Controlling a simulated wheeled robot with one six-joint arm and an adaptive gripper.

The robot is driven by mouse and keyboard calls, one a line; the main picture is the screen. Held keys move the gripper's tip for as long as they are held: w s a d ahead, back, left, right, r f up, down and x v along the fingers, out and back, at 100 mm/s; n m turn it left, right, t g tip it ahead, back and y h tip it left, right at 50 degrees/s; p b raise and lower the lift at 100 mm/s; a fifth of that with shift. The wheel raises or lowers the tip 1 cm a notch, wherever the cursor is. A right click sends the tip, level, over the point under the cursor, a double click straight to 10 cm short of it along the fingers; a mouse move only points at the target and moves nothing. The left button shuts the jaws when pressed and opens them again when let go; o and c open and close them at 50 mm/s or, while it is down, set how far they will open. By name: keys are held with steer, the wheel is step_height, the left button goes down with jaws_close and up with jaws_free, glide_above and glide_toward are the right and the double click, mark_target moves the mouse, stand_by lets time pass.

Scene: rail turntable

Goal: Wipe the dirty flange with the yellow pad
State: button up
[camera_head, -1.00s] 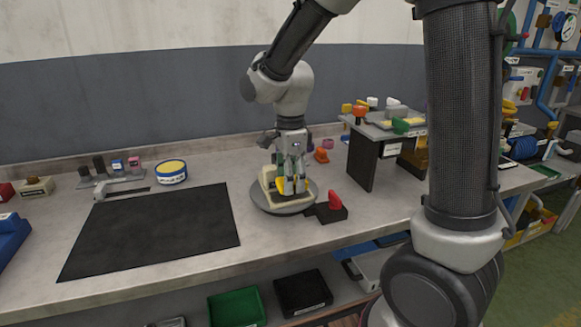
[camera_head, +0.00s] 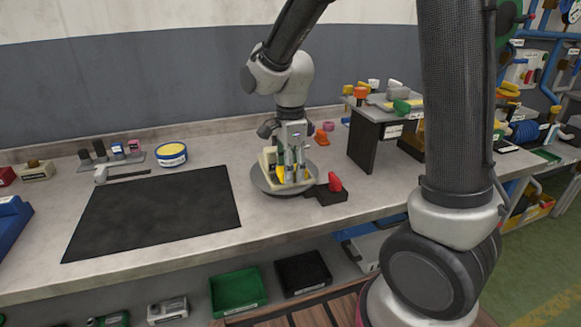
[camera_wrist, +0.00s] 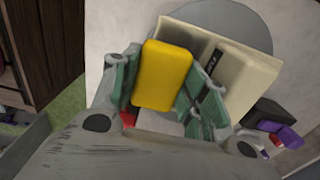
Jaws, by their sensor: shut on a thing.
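My gripper (camera_head: 291,177) is shut on the yellow pad (camera_wrist: 162,75), and its green-lined fingers flank the pad in the wrist view. In the head view only a small part of the pad (camera_head: 281,174) shows. A cream part with a raised step (camera_wrist: 242,72) lies beside the pad, on the grey turntable disc (camera_wrist: 240,14). The disc (camera_head: 263,184) also shows under my gripper in the head view. A dark strip (camera_wrist: 213,58) marks the cream part's raised step. I cannot tell whether the pad touches the part, or which surface is the dirty flange.
A black block with a red knob (camera_head: 335,182) sits right of the turntable. A black mat (camera_head: 155,212) lies left. A raised stand (camera_head: 378,135) with several coloured parts is at right.

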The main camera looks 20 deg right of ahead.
steer(key=shift+f, duration=0.45)
steer(key=shift+d, duration=0.15)
steer(key=shift+d+r, duration=0.1)
steer(key=shift+d, duration=0.8)
steer(key=shift+d, duration=0.1)
steer(key=shift+d, duration=0.9)
steer(key=shift+a, duration=0.1)
steer(key=shift+a+f, duration=0.2)
steer(key=shift+a, duration=0.7)
